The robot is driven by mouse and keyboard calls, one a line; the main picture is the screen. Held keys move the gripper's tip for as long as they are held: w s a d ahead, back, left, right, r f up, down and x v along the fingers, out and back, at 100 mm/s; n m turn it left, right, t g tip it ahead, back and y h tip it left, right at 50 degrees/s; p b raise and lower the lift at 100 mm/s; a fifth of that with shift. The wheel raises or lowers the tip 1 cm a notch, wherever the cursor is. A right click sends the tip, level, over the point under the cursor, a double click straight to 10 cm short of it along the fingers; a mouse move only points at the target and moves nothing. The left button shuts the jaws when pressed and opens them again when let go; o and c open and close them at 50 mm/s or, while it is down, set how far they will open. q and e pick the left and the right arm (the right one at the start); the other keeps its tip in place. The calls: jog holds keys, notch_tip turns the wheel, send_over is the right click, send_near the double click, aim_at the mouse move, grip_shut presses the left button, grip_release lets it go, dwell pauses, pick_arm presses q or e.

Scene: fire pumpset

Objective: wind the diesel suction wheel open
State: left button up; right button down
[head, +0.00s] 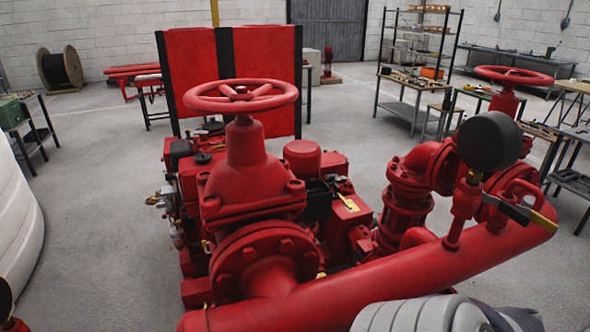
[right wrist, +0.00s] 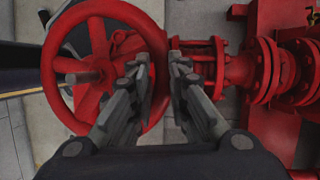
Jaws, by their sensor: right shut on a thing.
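In the right wrist view a red handwheel (right wrist: 62,65) with spokes and a protruding central stem fills the left half. My right gripper (right wrist: 160,68) is at the right side of its rim, one finger on each side, shut on the rim. The fingers and palm hide part of the rim. In the head view a large red handwheel (head: 241,96) tops the nearest valve, with no gripper on it. I cannot match the held wheel to one in the head view. My right gripper is outside the head view, and my left gripper is in neither view.
A second handwheel (head: 513,76) stands at the right. A thick red pipe (head: 390,280) with a dark round gauge (head: 489,142) and a lever valve crosses the front. Red flanged piping (right wrist: 262,70) lies right of my right gripper. Bare floor (head: 95,200) is at the left.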

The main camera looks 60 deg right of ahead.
dwell(0.4)
jog(key=shift+w, duration=0.1)
jog(key=c, duration=1.5)
grip_release()
jog(key=shift+c, duration=0.2)
jog(key=s+m, duration=0.1)
jog(key=s+d+m+t, duration=0.1)
jog(key=m, duration=0.1)
jog(key=shift+d+p, duration=0.15)
jog(key=shift+p, duration=0.25)
jog(key=s+m, duration=0.1)
jog(key=m, duration=0.1)
jog(key=s+d+m+t+h, duration=0.1)
jog(key=m, duration=0.1)
jog(key=shift+s+f+h, duration=0.15)
jog(key=shift+s+h, duration=0.15)
jog(key=s+d+r, duration=0.5)
jog(key=s+d, duration=0.3)
jog(key=s, duration=0.3)
jog(key=shift+d+b, duration=0.2)
jog(key=shift+b, duration=0.2)
